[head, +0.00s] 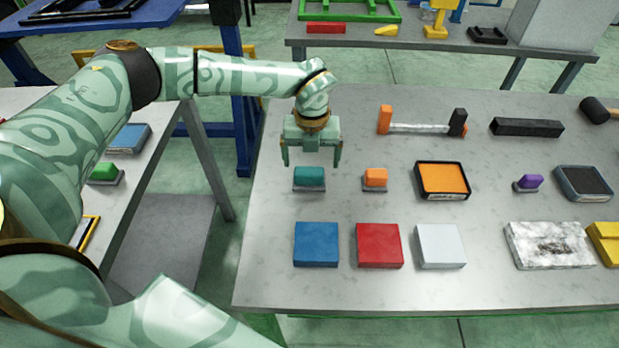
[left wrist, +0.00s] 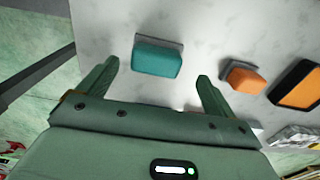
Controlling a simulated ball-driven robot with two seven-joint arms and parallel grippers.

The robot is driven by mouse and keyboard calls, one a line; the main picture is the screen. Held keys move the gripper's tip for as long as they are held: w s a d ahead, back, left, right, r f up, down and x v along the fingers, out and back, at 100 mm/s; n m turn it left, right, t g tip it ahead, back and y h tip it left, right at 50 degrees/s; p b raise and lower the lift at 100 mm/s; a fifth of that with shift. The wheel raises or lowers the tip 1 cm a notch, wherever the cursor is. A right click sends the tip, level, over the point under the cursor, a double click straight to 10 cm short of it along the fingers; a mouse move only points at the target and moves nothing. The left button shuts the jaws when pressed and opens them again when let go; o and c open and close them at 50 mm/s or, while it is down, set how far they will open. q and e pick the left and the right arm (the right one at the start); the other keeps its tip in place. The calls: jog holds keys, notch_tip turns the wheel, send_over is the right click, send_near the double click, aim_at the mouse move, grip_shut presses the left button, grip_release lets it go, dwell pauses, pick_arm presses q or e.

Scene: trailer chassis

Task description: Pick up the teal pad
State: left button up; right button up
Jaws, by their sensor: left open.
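The teal pad (head: 309,176) is a small rounded block on a thin grey base, near the left edge of the grey table in the head view. My left gripper (head: 312,162) is open and empty, pointing down just above and behind the pad. In the left wrist view the teal pad (left wrist: 157,57) lies ahead of the two spread fingers (left wrist: 155,80), within the width between them and apart from both. My right gripper is not in view.
An orange pad (head: 375,178) sits close to the right of the teal pad. Blue (head: 316,245), red (head: 379,245) and white (head: 440,246) blocks lie in front. An orange-topped tray (head: 442,181) and an orange-ended bar (head: 422,126) are farther right. The table (head: 270,280) is bare at its left edge.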

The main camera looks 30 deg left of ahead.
aim_at(309, 170)
pick_arm(q)
jog(key=f, duration=0.3)
jog(key=f+b, duration=0.1)
jog(key=f, duration=0.1)
jog(key=shift+s+a+f, duration=0.15)
jog(key=shift+s, duration=0.1)
jog(key=shift+c, duration=0.3)
jog(key=c, duration=1.1)
jog(key=shift+r, duration=0.25)
jog(key=shift+r, duration=0.25)
notch_tip(309, 170, up, 2)
jog(key=shift+w+r+p, duration=0.1)
jog(key=shift+r+p, duration=0.15)
jog(key=shift+p, duration=0.2)
jog(key=s+d+r, duration=0.1)
jog(key=d+r, duration=0.2)
jog(key=d, duration=0.1)
jog(key=s+d+r+p, duration=0.1)
jog(key=s+d+r, duration=0.1)
jog(key=d, duration=0.3)
jog(key=s+d+r, duration=0.1)
jog(key=d+r, duration=0.3)
jog(key=shift+s+d+r, duration=0.15)
jog(key=shift+d+r, duration=0.1)
jog(key=shift+r, duration=0.15)
